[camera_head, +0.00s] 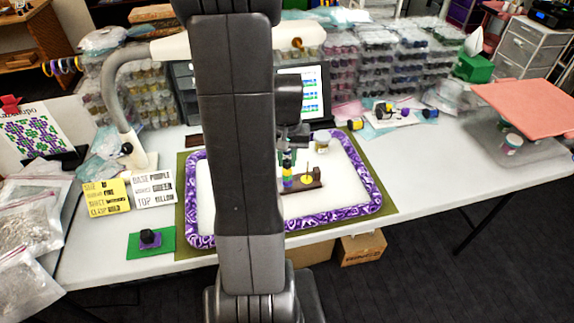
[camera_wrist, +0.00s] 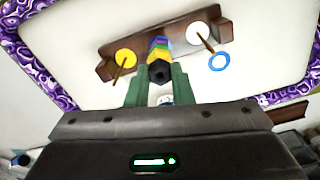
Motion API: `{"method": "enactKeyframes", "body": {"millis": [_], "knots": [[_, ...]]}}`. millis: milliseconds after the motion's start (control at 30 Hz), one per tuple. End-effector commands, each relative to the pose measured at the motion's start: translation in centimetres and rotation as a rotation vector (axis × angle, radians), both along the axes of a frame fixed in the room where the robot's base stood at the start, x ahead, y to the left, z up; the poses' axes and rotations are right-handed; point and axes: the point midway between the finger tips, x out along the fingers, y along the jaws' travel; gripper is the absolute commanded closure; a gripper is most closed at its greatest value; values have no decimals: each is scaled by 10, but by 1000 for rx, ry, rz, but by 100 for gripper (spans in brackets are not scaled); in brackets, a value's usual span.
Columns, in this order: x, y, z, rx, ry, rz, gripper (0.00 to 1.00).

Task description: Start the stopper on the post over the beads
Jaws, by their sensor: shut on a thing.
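My gripper (camera_wrist: 160,78) has green fingers shut on a small black stopper (camera_wrist: 160,72). In the wrist view the stopper lies in line with the stack of coloured beads (camera_wrist: 160,48) on the middle of a brown wooden block (camera_wrist: 85,71). Whether the post tip is inside the stopper is hidden. In the head view my gripper (camera_head: 288,150) is directly above the beads (camera_head: 287,181), and my arm covers the block's left part. One post stands through a yellow disc (camera_wrist: 125,58), another through a white disc (camera_wrist: 197,32).
A blue ring (camera_wrist: 219,62) lies beside the block. A purple patterned rim (camera_head: 361,180) surrounds the white work surface. A small jar (camera_head: 322,140) stands behind the block. A black and purple piece (camera_head: 150,238) sits on a green card. The table's right side has free room.

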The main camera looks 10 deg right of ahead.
Motion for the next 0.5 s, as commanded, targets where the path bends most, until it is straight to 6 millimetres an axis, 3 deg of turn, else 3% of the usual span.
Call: {"method": "enactKeyframes", "body": {"millis": [167,200,333,500], "knots": [[0,0,-1,0,0,0,100],[0,0,-1,0,0,0,77],[0,0,-1,0,0,0,54],[0,0,-1,0,0,0,54]]}}
